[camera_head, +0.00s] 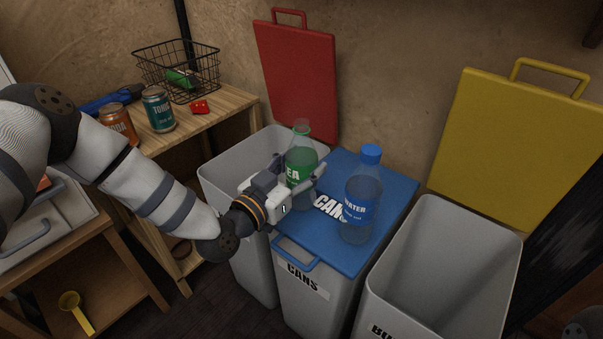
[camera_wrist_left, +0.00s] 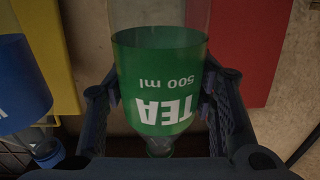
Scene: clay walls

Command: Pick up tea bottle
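The tea bottle (camera_head: 300,172) is clear with a green label and stands upright at the left part of the blue CANS lid; its base is partly hidden. My left gripper (camera_head: 303,182) reaches it from the left, with a finger on either side. In the left wrist view the tea bottle (camera_wrist_left: 160,75) fills the space between the fingers of the left gripper (camera_wrist_left: 160,105), and the finger pads appear to touch both sides of its label.
A blue water bottle (camera_head: 361,200) stands right of the tea bottle on the blue lid (camera_head: 318,247). An open grey bin (camera_head: 440,270) is to the right, with a raised yellow lid (camera_head: 515,145). A raised red lid (camera_head: 297,80) is behind. Cans and a wire basket (camera_head: 178,65) sit on a wooden shelf.

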